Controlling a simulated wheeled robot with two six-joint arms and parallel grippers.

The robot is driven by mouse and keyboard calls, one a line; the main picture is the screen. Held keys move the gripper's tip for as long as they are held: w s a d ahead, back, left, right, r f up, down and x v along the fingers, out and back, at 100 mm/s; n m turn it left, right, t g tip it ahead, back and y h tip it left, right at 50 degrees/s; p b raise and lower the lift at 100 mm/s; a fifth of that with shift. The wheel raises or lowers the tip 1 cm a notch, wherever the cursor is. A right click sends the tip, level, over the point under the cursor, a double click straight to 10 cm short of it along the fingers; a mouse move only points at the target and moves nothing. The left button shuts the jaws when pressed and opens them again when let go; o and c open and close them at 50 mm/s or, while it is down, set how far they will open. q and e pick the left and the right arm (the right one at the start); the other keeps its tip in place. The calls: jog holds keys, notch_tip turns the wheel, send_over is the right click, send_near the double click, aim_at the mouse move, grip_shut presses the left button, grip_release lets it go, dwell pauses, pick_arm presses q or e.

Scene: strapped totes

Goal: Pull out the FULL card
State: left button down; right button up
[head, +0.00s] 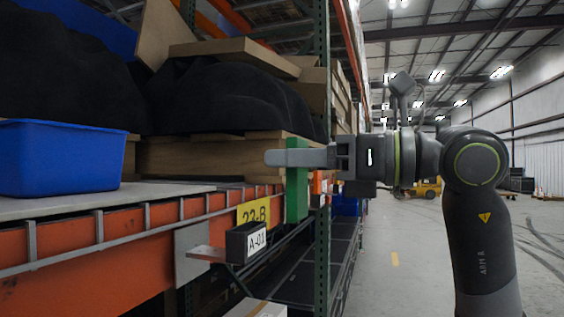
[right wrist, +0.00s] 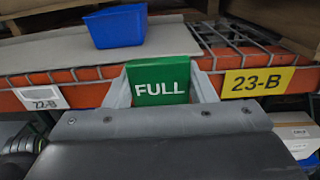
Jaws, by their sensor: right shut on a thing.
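The green FULL card (head: 297,203) stands upright in the head view, in front of the rack's orange beam. My right gripper (head: 300,158) reaches in from the right and is shut on the card's upper part. In the right wrist view the FULL card (right wrist: 160,92) shows its white lettering between the two grey fingers (right wrist: 160,85). In the head view the card's lower end shows, with no holder visible around it. A black holder labelled A-01 (head: 246,242) sits on a bracket to the left of the card. My left gripper is not in view.
A blue tote (head: 62,158) stands on the shelf at left; the wrist view also shows a blue tote (right wrist: 116,27). A yellow sign (head: 253,212) is on the orange beam (head: 130,246). A green rack post (head: 322,240) stands close by the card. The aisle floor (head: 400,285) is open.

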jog(key=v, duration=0.3)
dwell(0.4)
jog(key=shift+f, duration=0.1)
